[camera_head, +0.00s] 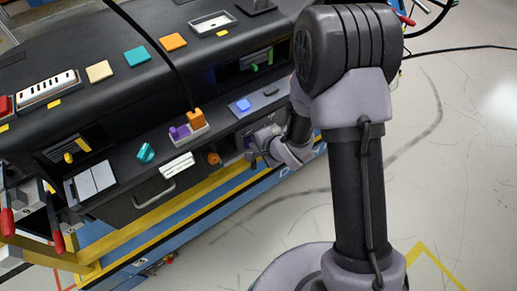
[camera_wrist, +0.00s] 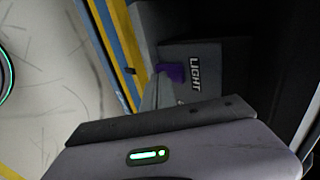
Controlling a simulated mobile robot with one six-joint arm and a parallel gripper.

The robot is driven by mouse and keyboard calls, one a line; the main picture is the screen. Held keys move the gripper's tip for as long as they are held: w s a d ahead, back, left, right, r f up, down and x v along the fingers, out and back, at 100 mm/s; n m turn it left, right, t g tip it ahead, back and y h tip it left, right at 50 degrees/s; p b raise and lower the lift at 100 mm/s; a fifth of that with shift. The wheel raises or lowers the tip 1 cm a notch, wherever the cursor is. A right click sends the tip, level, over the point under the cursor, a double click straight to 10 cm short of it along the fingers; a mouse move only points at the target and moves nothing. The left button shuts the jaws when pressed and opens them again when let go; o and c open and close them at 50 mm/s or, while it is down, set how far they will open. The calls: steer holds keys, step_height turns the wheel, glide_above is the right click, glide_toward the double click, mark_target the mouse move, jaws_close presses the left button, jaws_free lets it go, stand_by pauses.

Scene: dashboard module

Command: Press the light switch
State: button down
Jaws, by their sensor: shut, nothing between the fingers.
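The light switch is a small purple piece (camera_wrist: 174,72) on a dark panel in the wrist view, beside a white label reading LIGHT (camera_wrist: 195,74). My gripper (camera_wrist: 158,84) is shut and empty, its grey fingertips right at the switch's lower left edge. I cannot tell whether they touch it. In the head view my gripper (camera_head: 252,152) is at the front face of the dashboard, towards its right end. It largely hides the switch there.
The black dashboard (camera_head: 110,195) carries an orange knob (camera_head: 213,158), a drawer handle (camera_head: 154,191), a teal knob (camera_head: 145,152) and a blue button (camera_head: 243,105). A yellow and blue frame (camera_head: 190,205) runs below. The floor at right is open.

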steer(key=shift+w+a+f, duration=0.1)
steer(key=shift+w, duration=0.05)
stand_by(0.4)
steer(key=shift+r+p, duration=0.7)
steer(key=shift+r, duration=0.15)
